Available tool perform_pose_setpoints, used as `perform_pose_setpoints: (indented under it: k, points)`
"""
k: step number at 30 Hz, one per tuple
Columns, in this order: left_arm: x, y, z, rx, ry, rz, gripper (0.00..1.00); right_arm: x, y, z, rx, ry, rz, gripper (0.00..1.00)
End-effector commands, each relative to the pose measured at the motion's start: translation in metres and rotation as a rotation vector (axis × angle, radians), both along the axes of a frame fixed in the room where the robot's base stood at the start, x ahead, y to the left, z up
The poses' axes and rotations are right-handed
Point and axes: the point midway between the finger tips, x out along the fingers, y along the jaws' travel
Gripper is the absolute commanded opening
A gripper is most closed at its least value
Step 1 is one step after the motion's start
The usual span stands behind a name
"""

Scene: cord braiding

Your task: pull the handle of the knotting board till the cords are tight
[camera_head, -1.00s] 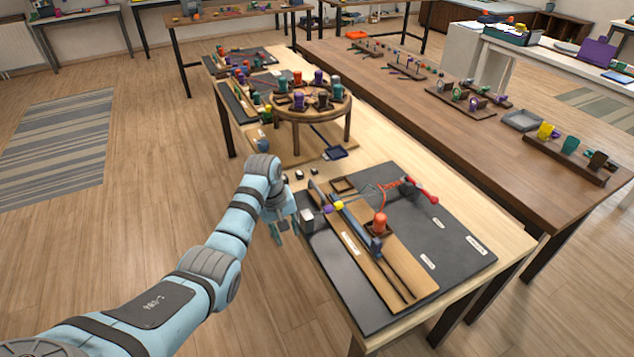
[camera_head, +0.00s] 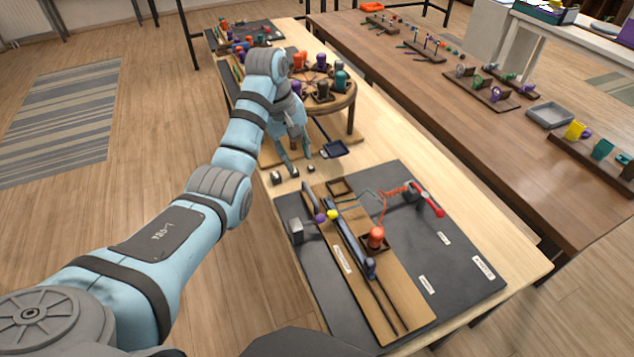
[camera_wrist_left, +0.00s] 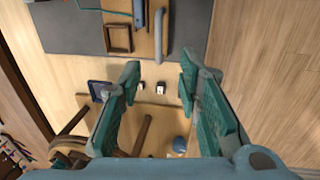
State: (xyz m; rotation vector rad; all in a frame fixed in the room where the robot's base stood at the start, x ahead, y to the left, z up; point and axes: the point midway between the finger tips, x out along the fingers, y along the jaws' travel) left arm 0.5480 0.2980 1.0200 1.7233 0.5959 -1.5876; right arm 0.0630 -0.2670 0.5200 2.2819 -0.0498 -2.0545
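The knotting board (camera_head: 352,275) is a long wooden board with dark slots, lying on a dark mat. A grey bar that looks like a handle (camera_head: 309,198) stands at its far left end; it also shows in the left wrist view (camera_wrist_left: 160,35). An orange peg (camera_head: 376,238) stands in a square holder on the board. An orange cord (camera_head: 381,208) and a thin grey-teal cord (camera_head: 367,194) curve loosely near a red-gripped tool (camera_head: 430,202). My left gripper (camera_head: 300,165) is open and empty above the table, beyond the board's far end. The right gripper is out of view.
Two small light cubes (camera_head: 276,177) lie near the left gripper. A dark blue tray (camera_head: 334,150) and a round wooden stand (camera_head: 322,98) with coloured pegs are close behind it. A grey block (camera_head: 296,230) stands on the mat's left side.

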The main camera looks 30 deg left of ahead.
Motion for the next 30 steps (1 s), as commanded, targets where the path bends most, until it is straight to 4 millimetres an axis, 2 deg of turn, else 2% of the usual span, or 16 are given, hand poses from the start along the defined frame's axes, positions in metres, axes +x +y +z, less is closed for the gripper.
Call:
perform_pose_setpoints:
  k: [3, 9, 15, 19, 26, 30]
  points:
    - [0.005, -0.01, -0.028, -0.001, 0.003, -0.013, 0.31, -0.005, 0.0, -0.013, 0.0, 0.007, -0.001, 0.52]
    - [0.015, -0.022, -0.084, -0.002, 0.005, -0.022, 0.31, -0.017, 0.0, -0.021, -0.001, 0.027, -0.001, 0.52]
    - [0.021, -0.026, -0.127, 0.0, 0.004, -0.019, 0.31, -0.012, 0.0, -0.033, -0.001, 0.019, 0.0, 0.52]
    - [0.023, -0.027, -0.137, 0.0, 0.001, -0.018, 0.31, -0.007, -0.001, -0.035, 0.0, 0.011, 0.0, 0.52]
    - [0.023, -0.027, -0.137, 0.001, 0.001, -0.017, 0.31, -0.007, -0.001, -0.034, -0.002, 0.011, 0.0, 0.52]
    - [0.022, -0.027, -0.137, 0.001, 0.001, -0.017, 0.09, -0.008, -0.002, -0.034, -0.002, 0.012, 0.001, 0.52]
